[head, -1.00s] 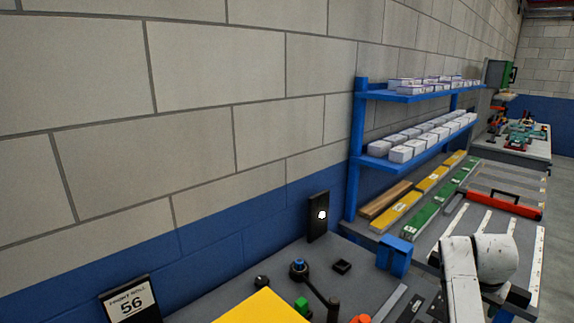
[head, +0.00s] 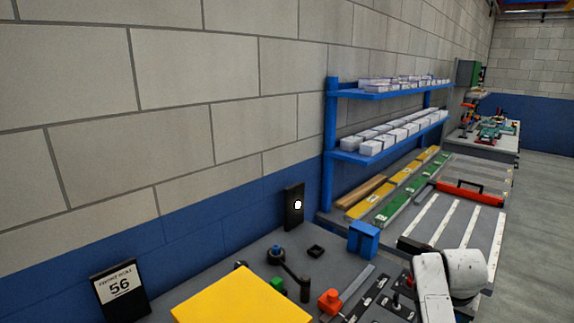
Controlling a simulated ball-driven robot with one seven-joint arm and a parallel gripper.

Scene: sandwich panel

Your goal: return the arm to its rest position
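My white arm (head: 447,283) shows at the lower right of the head view, bent over the right side of the near grey bench. Its rounded joint faces up and a dark part shows at its upper left. I cannot make out the two fingertips, so I cannot tell whether my gripper is open or shut, or whether it holds anything.
The near bench (head: 215,267) bears a yellow panel (head: 243,302), a black lever with a blue knob (head: 275,252), a red block (head: 330,301) and a blue block (head: 364,240). Beyond are blue shelves (head: 385,91) with white boxes (head: 410,130). Grey floor (head: 540,215) is clear at right.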

